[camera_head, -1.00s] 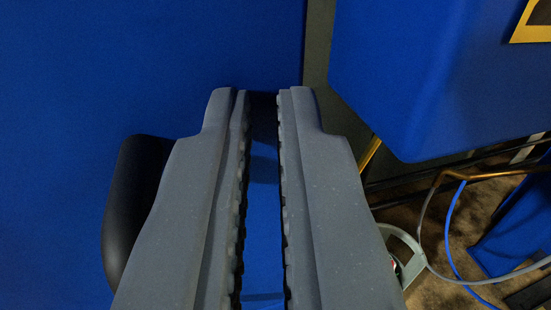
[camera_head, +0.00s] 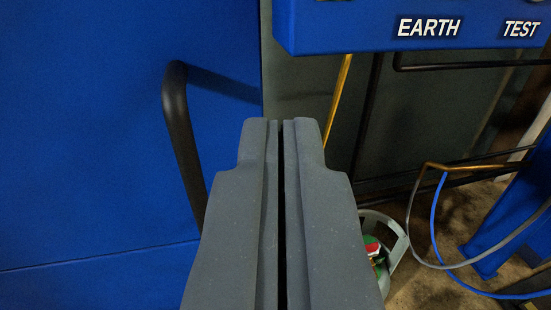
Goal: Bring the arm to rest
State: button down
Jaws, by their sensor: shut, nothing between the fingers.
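My gripper (camera_head: 280,122) shows in the lower middle of the head view. Its two grey fingers lie side by side with only a thin dark line between them. It is shut and empty. The fingertips point forward to the grey-green strip beside a blue panel (camera_head: 90,120).
A blue box (camera_head: 350,28) labelled EARTH and TEST hangs at the upper right. A yellow rod (camera_head: 338,105) runs down below it. Blue and grey hoses (camera_head: 433,225) and a grey-green cylinder (camera_head: 385,265) are at the lower right. Brown ground shows there.

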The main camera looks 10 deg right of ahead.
jog(key=shift+s+d, duration=0.15)
jog(key=shift+s, duration=1.6)
jog(key=w+a+r+h, duration=0.1)
jog(key=a+r, duration=0.2)
jog(key=r, duration=0.7)
jog(key=w+a+r, duration=0.2)
jog(key=a+r, duration=0.1)
jog(key=r, duration=0.7)
jog(key=s+a+r+g+h, duration=0.1)
jog(key=s+a+r, duration=0.1)
jog(key=a+r, duration=0.45)
jog(key=s+a+r, duration=0.3)
jog(key=r, duration=0.6)
jog(key=s+a+r+y, duration=0.2)
jog(key=s+a+r, duration=0.8)
jog(key=s, duration=0.3)
jog(key=s+a+r+n+g+y, duration=0.1)
jog(key=s+a+r+y, duration=0.1)
jog(key=s+a+r, duration=0.8)
jog(key=s+a, duration=0.2)
jog(key=s, duration=0.1)
jog(key=shift+s+n+y, duration=0.3)
jog(key=shift+s, duration=0.05)
jog(key=shift+r, duration=0.1)
